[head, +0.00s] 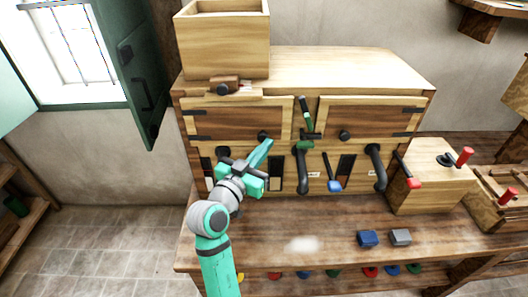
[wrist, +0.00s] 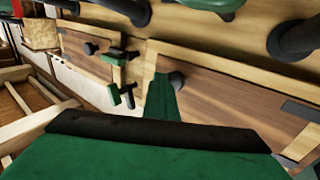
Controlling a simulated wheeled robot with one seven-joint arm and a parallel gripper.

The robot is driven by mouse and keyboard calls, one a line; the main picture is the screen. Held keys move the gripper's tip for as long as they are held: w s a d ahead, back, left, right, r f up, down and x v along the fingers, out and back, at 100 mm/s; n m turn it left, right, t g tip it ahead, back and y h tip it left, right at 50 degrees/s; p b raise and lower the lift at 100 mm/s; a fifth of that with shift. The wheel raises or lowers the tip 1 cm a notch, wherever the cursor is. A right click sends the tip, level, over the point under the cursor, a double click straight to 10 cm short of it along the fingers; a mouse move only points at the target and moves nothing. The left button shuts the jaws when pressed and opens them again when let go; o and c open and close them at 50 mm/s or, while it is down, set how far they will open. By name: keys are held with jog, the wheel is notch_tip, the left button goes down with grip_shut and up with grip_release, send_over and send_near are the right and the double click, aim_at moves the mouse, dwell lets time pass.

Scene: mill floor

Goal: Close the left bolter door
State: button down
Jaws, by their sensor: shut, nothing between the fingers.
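The bolter is a wooden cabinet with two dark-panelled doors side by side. The left bolter door (head: 232,119) has black hinge straps on its left side and a round black knob (head: 263,135) near its lower right. It lies flush or nearly so; I cannot tell whether a small gap remains. My gripper (head: 268,145) is shut and empty, its fingertips at or just in front of this knob; contact is unclear. The wrist view looks inverted: the door (wrist: 225,108) is at right, with its knob (wrist: 177,80) beside my fingertips (wrist: 162,80).
The right bolter door (head: 365,117) appears shut, with a green-handled latch (head: 307,118) between the doors. Black spouts (head: 376,168) hang below. A wooden hopper (head: 222,40) stands on top.

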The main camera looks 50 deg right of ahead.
jog(key=shift+w+a+r, duration=0.1)
jog(key=shift+w, duration=0.3)
jog(key=shift+a, duration=0.1)
jog(key=v, duration=1)
jog(key=shift+s+a, duration=0.2)
jog(key=shift+s, duration=0.3)
